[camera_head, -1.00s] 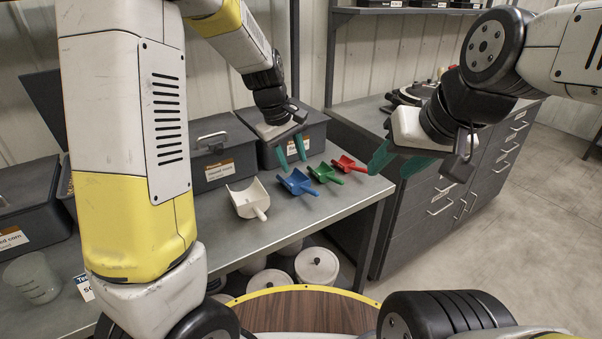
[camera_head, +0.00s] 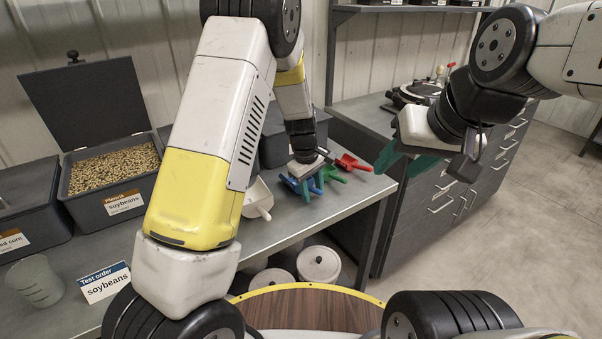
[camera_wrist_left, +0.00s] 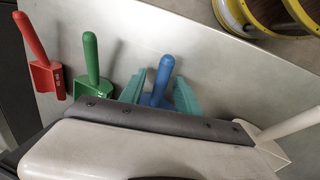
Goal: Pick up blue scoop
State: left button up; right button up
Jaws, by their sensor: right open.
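The blue scoop (camera_head: 291,184) lies on the grey bench, partly hidden under my left gripper in the head view. In the left wrist view the blue scoop's handle (camera_wrist_left: 160,76) stands between the two teal fingers of my left gripper (camera_wrist_left: 160,92). The fingers are apart, one on each side of the scoop, with a gap showing beside it. In the head view my left gripper (camera_head: 305,184) points down over the scoop. My right gripper (camera_head: 405,165) is open and empty, in the air right of the bench.
The green scoop (camera_wrist_left: 92,66) and red scoop (camera_wrist_left: 46,70) lie beside the blue one. A white scoop (camera_head: 259,199) lies on its other side. An open soybean bin (camera_head: 112,190), a clear cup (camera_head: 36,280) and a "Test order soybeans" sign (camera_head: 105,282) stand at left.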

aim_at(313, 180)
pick_arm(q)
grip_shut()
dwell(0.4)
jog(key=shift+r, duration=0.65)
notch_tip(313, 180, up, 2)
jog(key=shift+r, duration=0.1)
jog(key=s+d+r, duration=0.1)
jog(key=s+d, duration=0.1)
jog(key=s, duration=1.4)
jog(key=shift+r, duration=0.2)
jog(key=c, duration=0.7)
grip_release()
grip_shut()
